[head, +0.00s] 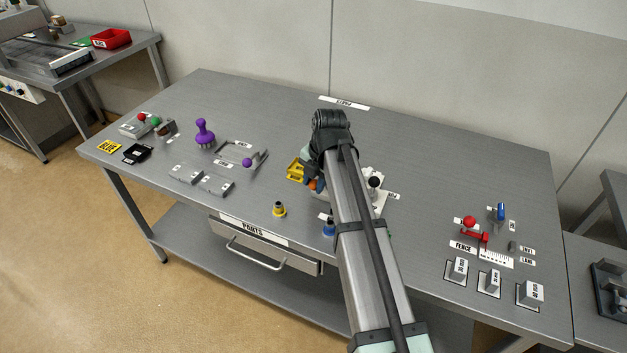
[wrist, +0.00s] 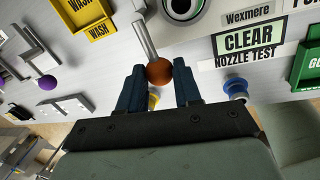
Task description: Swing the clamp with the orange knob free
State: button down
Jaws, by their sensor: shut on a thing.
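The orange knob (wrist: 159,72) sits at the end of a grey clamp lever (wrist: 144,38) in the wrist view. My gripper (wrist: 159,88) has its two dark blue fingers on either side of the knob and is shut on it. In the head view a bit of the orange knob (head: 313,185) shows beside my arm at the middle of the table. My arm hides most of the clamp and its base there.
A yellow WASH bin (wrist: 82,16) is left of the lever. A CLEAR label (wrist: 248,40) and a green bin (wrist: 307,62) are to the right. A blue-ringed part (wrist: 235,88) stands near the right finger. The yellow-topped part (head: 279,209) is at the table's front.

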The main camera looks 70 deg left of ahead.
dwell(0.3)
jog(key=c, duration=0.8)
grip_release()
jog(key=r, duration=0.4)
jog(key=w+d+r, duration=0.1)
jog(key=r, duration=0.4)
jog(key=d+r, duration=0.1)
jog(key=r, duration=0.3)
jog(key=shift+w+d+r, duration=0.1)
jog(key=shift+w+r, duration=0.2)
